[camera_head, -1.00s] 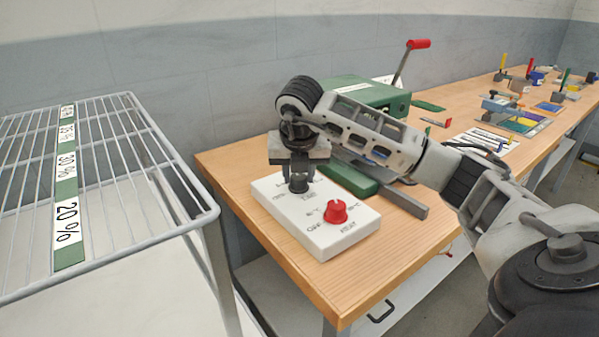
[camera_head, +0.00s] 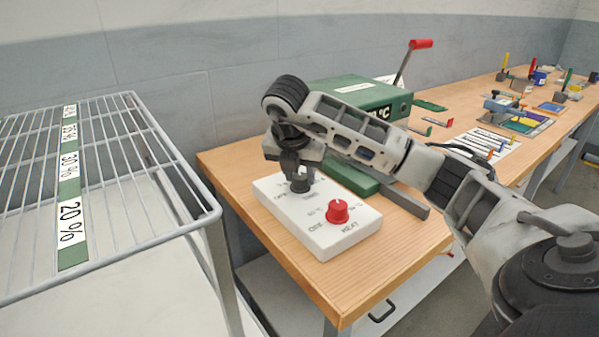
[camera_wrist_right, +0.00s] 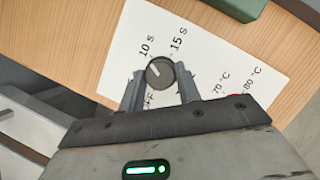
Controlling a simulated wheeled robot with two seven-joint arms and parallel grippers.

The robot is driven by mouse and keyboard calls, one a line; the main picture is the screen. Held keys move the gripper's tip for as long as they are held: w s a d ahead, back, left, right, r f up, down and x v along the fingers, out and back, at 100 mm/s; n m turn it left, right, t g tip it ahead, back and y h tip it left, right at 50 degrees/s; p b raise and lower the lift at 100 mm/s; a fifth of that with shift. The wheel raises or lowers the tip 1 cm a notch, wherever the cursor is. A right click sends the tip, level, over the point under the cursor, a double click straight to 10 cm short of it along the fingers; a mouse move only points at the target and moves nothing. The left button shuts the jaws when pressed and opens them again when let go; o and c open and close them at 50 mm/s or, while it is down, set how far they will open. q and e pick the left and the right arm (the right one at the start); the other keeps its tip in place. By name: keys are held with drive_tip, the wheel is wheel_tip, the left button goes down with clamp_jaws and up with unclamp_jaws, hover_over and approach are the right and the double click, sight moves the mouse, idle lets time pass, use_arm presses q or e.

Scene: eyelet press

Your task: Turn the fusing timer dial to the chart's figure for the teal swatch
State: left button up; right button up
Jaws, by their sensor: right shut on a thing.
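The white control box (camera_head: 318,240) sits on the wooden bench near its left end. Its dark timer dial (camera_wrist_right: 160,72) has a white pointer mark directed toward the upper left, on the side of the "10 S" label (camera_wrist_right: 147,46). "15 S" is printed to the right of that, and an "OFF" label is partly hidden below the dial. My right gripper (camera_head: 300,183) points down over the dial; in the wrist view its fingers (camera_wrist_right: 160,84) are shut on the dial's two sides. The teal swatch cannot be made out. My left gripper is out of view.
A red heat dial (camera_head: 338,211) stands on the box's near part. A green press (camera_head: 365,96) with a red-handled lever is behind my right arm. A white striped sheet (camera_head: 482,143) lies farther along the bench. A wire rack (camera_head: 120,235) stands at the left.

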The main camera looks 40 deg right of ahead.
drive_tip(key=o, duration=1)
drive_tip(key=shift+c, duration=0.2)
drive_tip(key=shift+r, duration=0.1)
drive_tip(key=shift+a+r, duration=0.15)
drive_tip(key=shift+r, duration=0.15)
use_arm(q)
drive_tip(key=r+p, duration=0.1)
drive_tip(key=p, duration=0.1)
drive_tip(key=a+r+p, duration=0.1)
drive_tip(key=p, duration=0.2)
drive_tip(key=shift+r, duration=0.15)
use_arm(e)
drive_tip(key=v, duration=1.5)
drive_tip(key=shift+s, duration=0.2)
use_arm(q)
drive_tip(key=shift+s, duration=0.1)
